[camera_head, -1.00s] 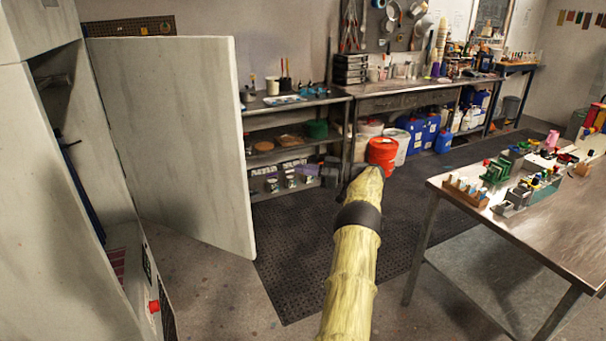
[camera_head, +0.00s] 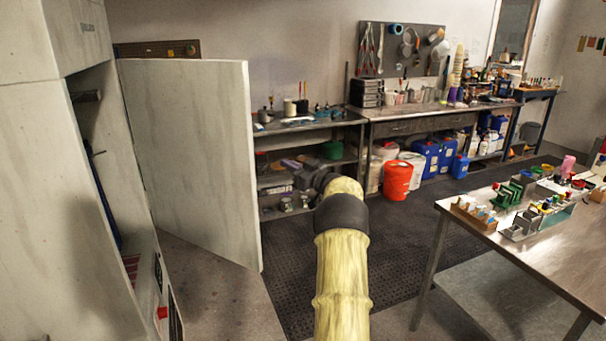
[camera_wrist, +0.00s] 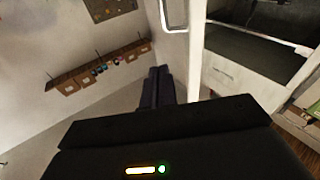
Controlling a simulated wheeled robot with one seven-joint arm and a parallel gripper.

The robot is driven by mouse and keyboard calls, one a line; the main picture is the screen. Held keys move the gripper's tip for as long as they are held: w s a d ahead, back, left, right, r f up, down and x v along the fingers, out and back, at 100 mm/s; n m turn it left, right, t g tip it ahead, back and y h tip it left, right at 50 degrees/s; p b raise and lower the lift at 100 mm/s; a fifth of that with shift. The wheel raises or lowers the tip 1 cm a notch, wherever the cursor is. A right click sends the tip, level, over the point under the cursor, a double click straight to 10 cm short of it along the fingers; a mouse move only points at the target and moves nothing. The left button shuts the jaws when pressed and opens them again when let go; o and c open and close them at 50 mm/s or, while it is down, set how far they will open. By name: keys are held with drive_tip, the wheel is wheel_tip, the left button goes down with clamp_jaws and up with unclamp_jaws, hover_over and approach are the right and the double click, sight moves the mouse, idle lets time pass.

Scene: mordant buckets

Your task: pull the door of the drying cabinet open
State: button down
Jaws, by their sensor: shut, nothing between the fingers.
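The drying cabinet (camera_head: 45,200) is tall and pale and stands at the left. Its door (camera_head: 195,160) is swung well open, with a wide gap between its free edge and the cabinet front, and part of the dark inside shows. My gripper (camera_head: 308,174) is small and partly hidden by my own yellow arm in the head view, to the right of the door and apart from it in the picture. In the wrist view my gripper (camera_wrist: 157,74) has its dark fingers together, with nothing held.
Shelves (camera_head: 310,122) with jars and a workbench (camera_head: 440,105) stand along the back wall. A red bucket (camera_head: 397,180) and blue canisters (camera_head: 426,158) are under the bench. A metal table (camera_head: 520,245) is at the right. A dark floor mat (camera_head: 400,235) is clear.

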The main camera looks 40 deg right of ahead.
sight(249, 167)
drive_tip(key=a+m+h, duration=0.1)
drive_tip(key=a+h, duration=0.1)
drive_tip(key=a, duration=0.1)
drive_tip(key=w+a+m+g+h, duration=0.1)
drive_tip(key=a+m+h, duration=0.1)
drive_tip(key=a, duration=0.2)
drive_tip(key=w+a+m+g+h, duration=0.1)
drive_tip(key=a+h, duration=0.1)
drive_tip(key=a, duration=0.1)
drive_tip(key=shift+a+f+m, duration=0.1)
drive_tip(key=shift+a+m, duration=0.05)
drive_tip(key=shift+m, duration=0.25)
drive_tip(key=s+a+f+g, duration=0.5)
drive_tip(key=s+a+f, duration=0.2)
drive_tip(key=s+a, duration=0.4)
drive_tip(key=s+a+f+g, duration=0.5)
drive_tip(key=s+a+f, duration=0.1)
drive_tip(key=s+a, duration=0.45)
drive_tip(key=s+a+f+g, duration=0.2)
drive_tip(key=s+a, duration=0.2)
drive_tip(key=s, duration=0.3)
drive_tip(key=s+a+f+n+g+y, duration=0.1)
drive_tip(key=s+a, duration=0.3)
drive_tip(key=s, duration=0.4)
drive_tip(key=shift+s+f+g, duration=0.15)
drive_tip(key=shift+f+g, duration=0.65)
drive_tip(key=shift+f, duration=0.1)
